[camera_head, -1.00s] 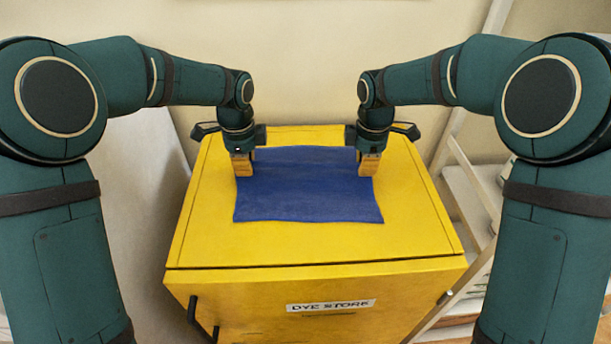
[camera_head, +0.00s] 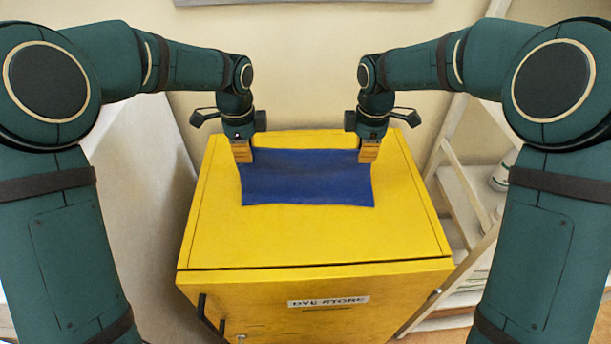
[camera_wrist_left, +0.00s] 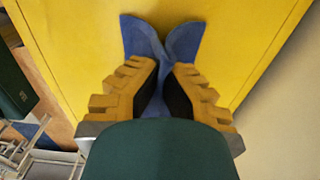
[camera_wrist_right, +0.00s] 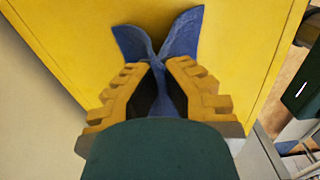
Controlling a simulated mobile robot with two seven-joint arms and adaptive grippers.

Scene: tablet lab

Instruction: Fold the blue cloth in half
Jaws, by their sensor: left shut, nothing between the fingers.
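The blue cloth (camera_head: 306,178) spreads over the yellow cabinet top (camera_head: 320,235), and it shows no fold in half. My left gripper (camera_head: 243,158) is at its far left corner, shut. In the left wrist view the cloth (camera_wrist_left: 145,45) bunches up at its fingertips. My right gripper (camera_head: 367,158) is at the far right corner, fingertips shut on the cloth. In the right wrist view the cloth (camera_wrist_right: 180,42) creases up between its fingers. How far the far edge is raised I cannot tell.
The cabinet front bears a "DYE STORE" label (camera_head: 328,302) and a dark handle (camera_head: 202,306). A pale wooden shelf rack (camera_head: 465,200) stands to the right. The cabinet top in front of the cloth is clear.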

